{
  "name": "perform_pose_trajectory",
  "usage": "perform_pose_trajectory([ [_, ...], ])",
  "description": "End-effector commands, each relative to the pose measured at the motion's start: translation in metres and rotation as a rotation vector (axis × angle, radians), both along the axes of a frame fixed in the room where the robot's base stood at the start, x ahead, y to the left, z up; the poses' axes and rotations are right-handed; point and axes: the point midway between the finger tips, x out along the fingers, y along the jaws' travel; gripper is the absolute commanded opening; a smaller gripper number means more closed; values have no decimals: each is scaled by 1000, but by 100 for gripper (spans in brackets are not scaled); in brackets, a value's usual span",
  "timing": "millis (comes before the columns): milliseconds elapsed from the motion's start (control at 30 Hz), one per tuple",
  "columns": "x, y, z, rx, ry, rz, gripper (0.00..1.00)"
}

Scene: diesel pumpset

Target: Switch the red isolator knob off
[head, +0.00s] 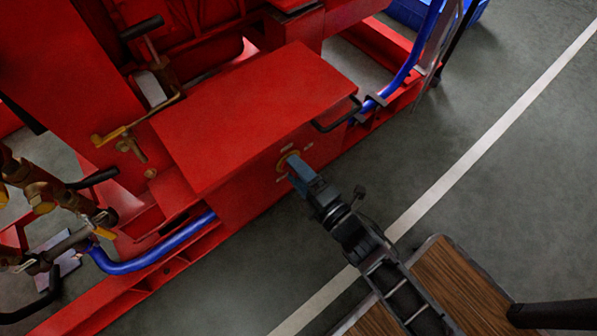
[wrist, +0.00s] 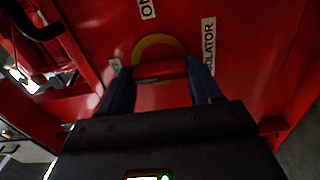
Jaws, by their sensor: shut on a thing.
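The red isolator knob (wrist: 160,68) sits in front of a yellow ring (wrist: 158,45) on the red panel in the wrist view. My gripper's blue fingers (wrist: 161,88) stand on either side of the knob and are shut on it. In the head view, my gripper (head: 299,172) reaches the front face of the red box, where part of the yellow ring (head: 284,162) shows. The knob itself is mostly hidden there by the fingers. A white label reading "ON" (wrist: 147,8) is above the ring, and an "ISOLATOR" label (wrist: 208,46) is at its right.
A black handle (head: 337,115) sticks out from the box's right end. Blue hoses (head: 160,257) run along the red frame. Brass valves (head: 40,195) are at the left. A wooden-topped surface (head: 455,285) is at the lower right. Open grey floor lies to the right.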

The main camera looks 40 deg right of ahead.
Motion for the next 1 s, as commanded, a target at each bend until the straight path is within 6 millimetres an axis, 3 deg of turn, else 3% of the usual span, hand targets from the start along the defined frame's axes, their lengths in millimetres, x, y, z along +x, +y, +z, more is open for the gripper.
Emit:
perform_pose_trajectory([
  [267, 4, 4, 3, -2, -8, 11, 33],
  [300, 4, 4, 3, -2, -8, 11, 65],
  [567, 3, 3, 2, 0, -4, 7, 89],
  [833, -1, 2, 1, 1, -1, 4, 89],
  [1000, -21, 2, 2, 2, 1, 4, 89],
])
